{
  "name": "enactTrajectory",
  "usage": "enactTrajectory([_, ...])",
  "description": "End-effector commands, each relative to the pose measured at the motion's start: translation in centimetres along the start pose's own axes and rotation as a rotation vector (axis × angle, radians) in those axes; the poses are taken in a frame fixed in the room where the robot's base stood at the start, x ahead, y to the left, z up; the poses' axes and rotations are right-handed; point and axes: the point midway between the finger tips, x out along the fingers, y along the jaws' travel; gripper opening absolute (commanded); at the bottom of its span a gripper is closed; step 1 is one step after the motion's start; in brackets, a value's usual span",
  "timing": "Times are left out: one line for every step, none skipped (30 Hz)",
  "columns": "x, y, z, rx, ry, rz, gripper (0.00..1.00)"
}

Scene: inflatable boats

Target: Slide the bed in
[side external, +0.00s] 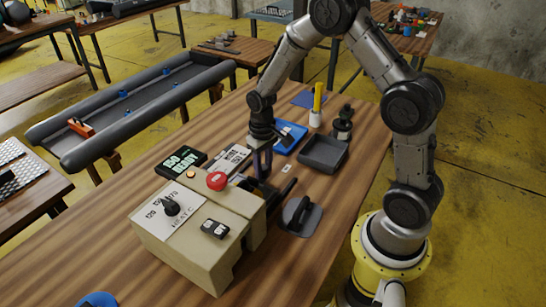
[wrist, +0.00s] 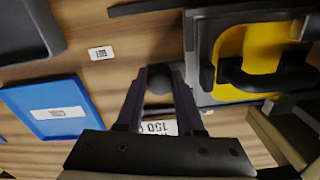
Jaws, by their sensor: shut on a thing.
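The beige heat machine (side external: 195,225) stands on the wooden bench, with a red button (side external: 216,181) and a dial on top. Its dark bed (wrist: 205,98) is at the right of the wrist view, with a yellow patch (wrist: 240,50) and a black bar over it. In the side view the bed is mostly hidden by the machine and my gripper. My gripper (side external: 262,172) is low, just behind the machine. In the wrist view my gripper (wrist: 161,72) is shut on a dark rounded knob (wrist: 160,84) beside the bed; how it joins the bed is unclear.
A blue tray (wrist: 52,110) and a dark grey tray (side external: 323,153) lie close behind and right of my gripper. A flat plate with a black handle (side external: 299,213) lies right of the machine. A yellow stick (side external: 317,98) stands upright farther back. The bench's front right is clear.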

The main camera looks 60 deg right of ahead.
Motion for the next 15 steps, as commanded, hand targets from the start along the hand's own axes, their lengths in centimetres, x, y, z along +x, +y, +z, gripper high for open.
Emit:
enactTrajectory([-0.1,-1.2,0.2,-0.008,0.003,0.0,0.0])
enactTrajectory([-0.1,-1.8,0.3,-0.007,0.003,0.0,0.0])
enactTrajectory([-0.1,-2.6,0.5,-0.007,0.003,0.0,0.0])
enactTrajectory([-0.1,-3.1,0.6,-0.006,0.003,0.0,0.0])
enactTrajectory([-0.1,-3.6,0.7,-0.007,0.004,0.0,0.0])
enactTrajectory([-0.1,-4.2,0.9,-0.005,0.003,0.0,0.0])
enactTrajectory([-0.1,-4.7,1.0,-0.006,0.003,0.0,0.0])
enactTrajectory([-0.1,-5.1,1.1,-0.004,0.003,0.0,0.0])
enactTrajectory([-0.1,-5.6,1.2,-0.004,0.003,0.0,0.0])
enactTrajectory([-0.1,-5.9,1.3,-0.004,0.003,0.0,0.0])
enactTrajectory([-0.1,-6.1,1.3,-0.003,0.003,0.0,0.0])
enactTrajectory([-0.1,-6.5,1.4,-0.002,0.003,-0.001,0.0])
enactTrajectory([-0.1,-6.7,1.4,-0.002,0.003,-0.001,0.0])
enactTrajectory([-0.1,-6.8,1.5,-0.002,0.003,-0.001,0.0])
enactTrajectory([-0.1,-7.0,1.5,-0.001,0.003,-0.001,0.0])
